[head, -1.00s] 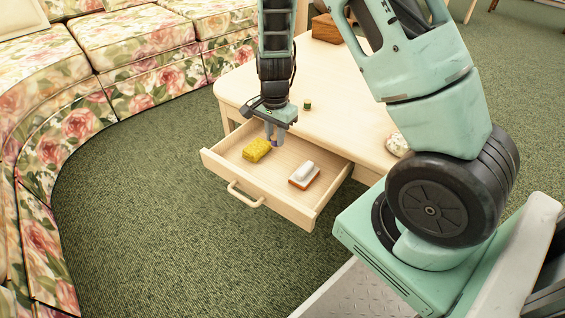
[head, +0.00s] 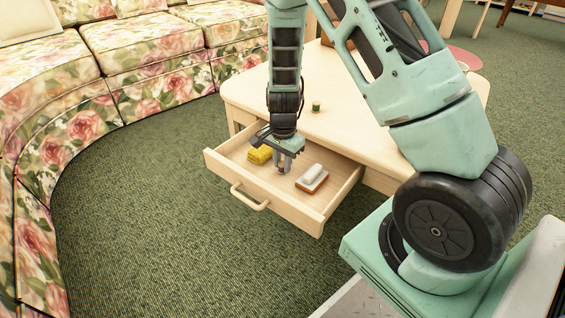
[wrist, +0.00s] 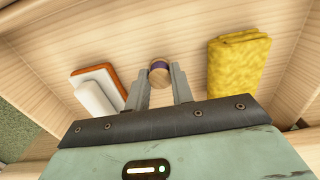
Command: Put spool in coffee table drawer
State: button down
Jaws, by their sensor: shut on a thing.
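The spool (wrist: 159,70), wooden with purple thread, is between my gripper's two fingertips in the wrist view. My gripper (head: 284,170) is shut on it and points down inside the open coffee table drawer (head: 283,207). The coffee table (head: 350,126) stands behind the drawer.
A small green object (head: 316,107) stands on the tabletop. A floral sofa (head: 150,75) curves along the left. Drawer floor is free between sponge and brush.

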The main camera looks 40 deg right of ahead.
aim_at(282, 164)
jog(key=c, duration=1.2)
grip_release()
jog(key=shift+f, duration=0.15)
notch_tip(282, 164, up, 12)
jog(key=p, duration=0.7)
jog(key=s+a+r+n+y, duration=0.1)
jog(key=s+a+r+n, duration=0.45)
jog(key=a, duration=0.45)
jog(key=s+a+r+n+y, duration=0.1)
jog(key=s+a+r+n, duration=0.5)
jog(key=a, duration=0.4)
jog(key=s+a+r+n, duration=0.2)
jog(key=s+n, duration=0.3)
jog(key=s, duration=0.1)
jog(key=s+a+r+n+h, duration=0.1)
jog(key=s+a+r+n, duration=0.1)
jog(key=s+n, duration=0.4)
jog(key=shift+s+r, duration=0.15)
jog(key=shift+s, duration=0.3)
